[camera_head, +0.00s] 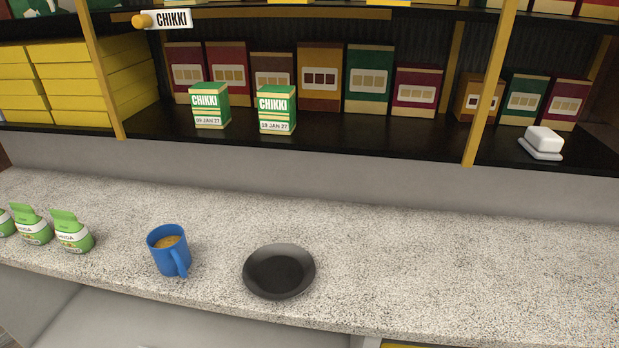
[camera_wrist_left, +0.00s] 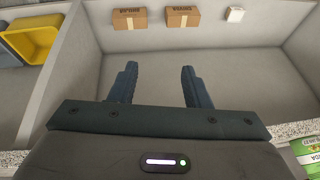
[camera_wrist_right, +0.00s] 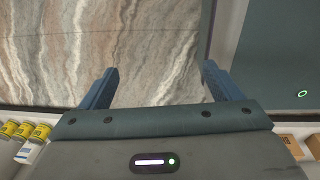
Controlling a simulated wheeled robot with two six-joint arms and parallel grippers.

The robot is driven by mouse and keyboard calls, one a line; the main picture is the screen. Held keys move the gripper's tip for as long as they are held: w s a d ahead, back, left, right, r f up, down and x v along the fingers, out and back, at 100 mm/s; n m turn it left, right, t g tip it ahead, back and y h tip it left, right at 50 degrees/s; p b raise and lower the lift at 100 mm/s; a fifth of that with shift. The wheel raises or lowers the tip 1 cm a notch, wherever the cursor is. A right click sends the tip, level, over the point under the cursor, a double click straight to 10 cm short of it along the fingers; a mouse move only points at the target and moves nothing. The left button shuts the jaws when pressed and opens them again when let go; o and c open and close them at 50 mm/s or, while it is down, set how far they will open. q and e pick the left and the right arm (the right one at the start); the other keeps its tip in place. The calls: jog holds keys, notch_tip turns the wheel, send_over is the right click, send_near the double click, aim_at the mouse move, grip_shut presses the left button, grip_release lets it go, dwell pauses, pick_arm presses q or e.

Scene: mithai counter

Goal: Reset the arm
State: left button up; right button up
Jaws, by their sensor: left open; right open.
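My left gripper (camera_wrist_left: 160,85) is open and empty in the left wrist view, with its two blue fingers apart above a pale recess. My right gripper (camera_wrist_right: 155,88) is open and empty in the right wrist view, in front of a brown and grey streaked surface (camera_wrist_right: 110,45). Neither gripper shows in the head view. No object lies between the fingers of either gripper.
The speckled counter (camera_head: 420,265) holds a blue mug (camera_head: 168,252), a dark plate (camera_head: 279,271) and green packets (camera_head: 72,233). Two green Chikki boxes (camera_head: 277,110) stand on the shelf, with a white dish (camera_head: 541,143) at right. The counter's right side is clear.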

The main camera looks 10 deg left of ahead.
pick_arm(q)
notch_tip(320, 180, down, 37)
jog(key=s+a+g+b, duration=0.2)
jog(key=b, duration=0.4)
jog(key=s+f+b, duration=0.2)
jog(key=s+f, duration=0.5)
jog(key=f, duration=0.3)
jog(key=s+a+f+n+g+b, duration=0.1)
jog(key=s+f+b, duration=0.1)
jog(key=s+f, duration=0.5)
notch_tip(320, 180, down, 4)
jog(key=shift+r, duration=0.15)
pick_arm(e)
jog(key=w+f, duration=0.4)
jog(key=f, duration=0.3)
jog(key=shift+w+f, duration=0.25)
jog(key=shift+w, duration=0.1)
